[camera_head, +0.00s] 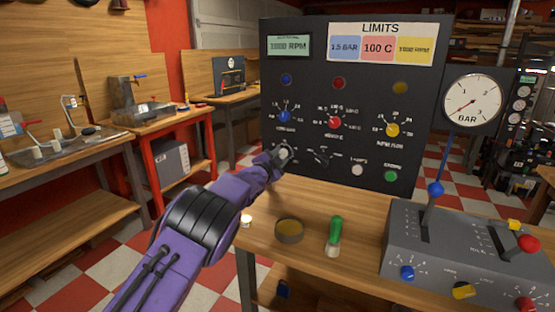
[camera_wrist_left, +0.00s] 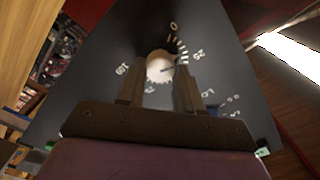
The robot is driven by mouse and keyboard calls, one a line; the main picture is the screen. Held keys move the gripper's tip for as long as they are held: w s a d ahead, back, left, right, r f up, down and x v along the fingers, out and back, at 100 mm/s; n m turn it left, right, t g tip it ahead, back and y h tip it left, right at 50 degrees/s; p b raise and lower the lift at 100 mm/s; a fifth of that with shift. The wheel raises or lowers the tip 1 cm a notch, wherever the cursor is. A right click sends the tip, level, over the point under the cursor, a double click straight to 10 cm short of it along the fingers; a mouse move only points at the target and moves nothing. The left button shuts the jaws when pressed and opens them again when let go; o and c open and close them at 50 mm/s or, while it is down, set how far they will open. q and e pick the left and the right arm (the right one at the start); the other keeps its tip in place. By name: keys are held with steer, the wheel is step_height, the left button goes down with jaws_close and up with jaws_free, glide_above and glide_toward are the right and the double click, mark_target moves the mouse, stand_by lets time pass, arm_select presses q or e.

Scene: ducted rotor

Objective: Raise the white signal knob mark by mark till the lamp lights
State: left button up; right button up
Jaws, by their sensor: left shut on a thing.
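The white signal knob (camera_head: 284,153) is at the lower left of the dark upright panel (camera_head: 310,190). It also shows in the left wrist view (camera_wrist_left: 158,64), with a printed scale around it and a dark pointer line toward its right side. My left gripper (camera_head: 277,158) reaches it from the left and is shut on it, with a finger on each side in the wrist view. Round lamps in blue (camera_head: 286,79), red (camera_head: 338,83) and dull amber (camera_head: 400,88) sit above the dials; none clearly glows. I cannot tell which belongs to the knob. My right gripper is out of view.
Blue (camera_head: 284,117), red (camera_head: 335,122) and yellow (camera_head: 392,130) knobs sit above. A green-handled tool (camera_head: 335,234) and a round tin (camera_head: 289,231) stand on the bench before the panel. A grey lever box (camera_head: 440,250) and a pressure gauge (camera_head: 472,101) are to the right.

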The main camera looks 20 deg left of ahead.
arm_select(q)
steer(key=o, duration=1)
steer(key=shift+o, duration=0.2)
steer(key=shift+s+f, duration=0.1)
steer(key=shift+s, duration=0.5)
steer(key=s+b, duration=0.2)
steer(key=s, duration=0.7)
steer(key=shift+s+a, duration=0.15)
steer(key=shift+s, duration=0.05)
